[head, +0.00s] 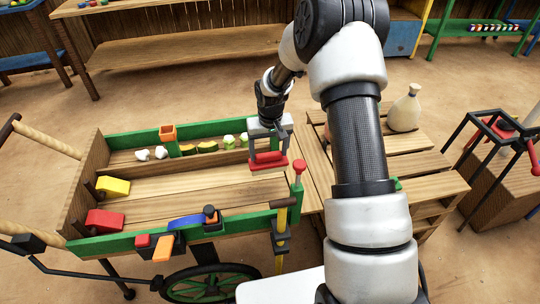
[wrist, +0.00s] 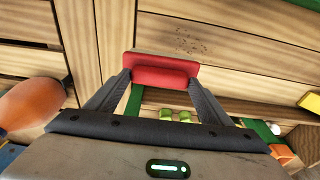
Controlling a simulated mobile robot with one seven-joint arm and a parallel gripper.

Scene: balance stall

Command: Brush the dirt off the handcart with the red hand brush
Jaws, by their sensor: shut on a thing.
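The wooden handcart (head: 150,182) with green rails stands on the left in the head view. My gripper (head: 268,155) is over the right part of its bed, shut on the red hand brush (head: 268,164). In the wrist view the brush (wrist: 160,70) sits crosswise between the two dark fingers. A patch of dark dirt specks (wrist: 190,42) lies on the pale planks just beyond the brush. I cannot tell whether the brush touches the planks. The dirt is not clear in the head view.
The back trough holds several small items, including green pieces (head: 229,141). A yellow block (head: 113,186) and a red block (head: 104,219) sit at the left end. A red-topped post (head: 299,172) stands near the right end. A slatted wooden stand with a sack (head: 405,110) is to the right.

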